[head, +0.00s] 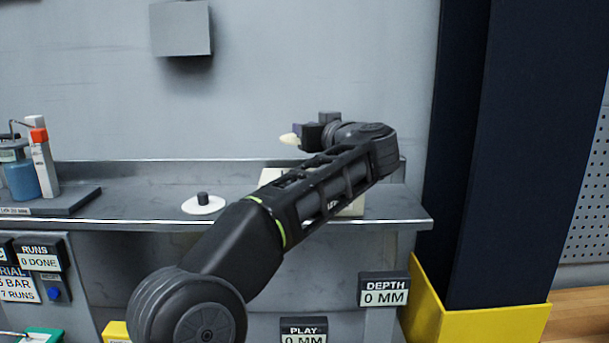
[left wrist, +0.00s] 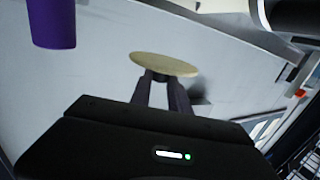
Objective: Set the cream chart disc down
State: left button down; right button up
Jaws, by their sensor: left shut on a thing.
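The cream chart disc (left wrist: 164,64) is held at the tips of my left gripper (left wrist: 167,82) in the left wrist view, seen almost edge-on. In the head view a small part of the disc (head: 289,139) shows at the left of my left gripper (head: 303,136), which is above the back of the metal shelf. The gripper is shut on the disc, and the disc appears clear of the shelf. My arm crosses in front of the shelf and hides part of it. My right gripper is not in view.
A white disc with a dark knob (head: 203,204) is on the shelf (head: 130,207). A pale block (head: 352,207) is partly hidden behind my arm. A blue container (head: 21,180) and a white-and-orange post (head: 42,160) stand at left. A purple object (left wrist: 52,22) shows in the left wrist view.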

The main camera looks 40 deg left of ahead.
pick_arm(q)
jog(key=shift+f, duration=2.3)
jog(key=shift+f, duration=2.05)
jog(key=shift+f, duration=0.15)
jog(key=c, duration=1.2)
grip_release()
jog(key=shift+c, duration=0.2)
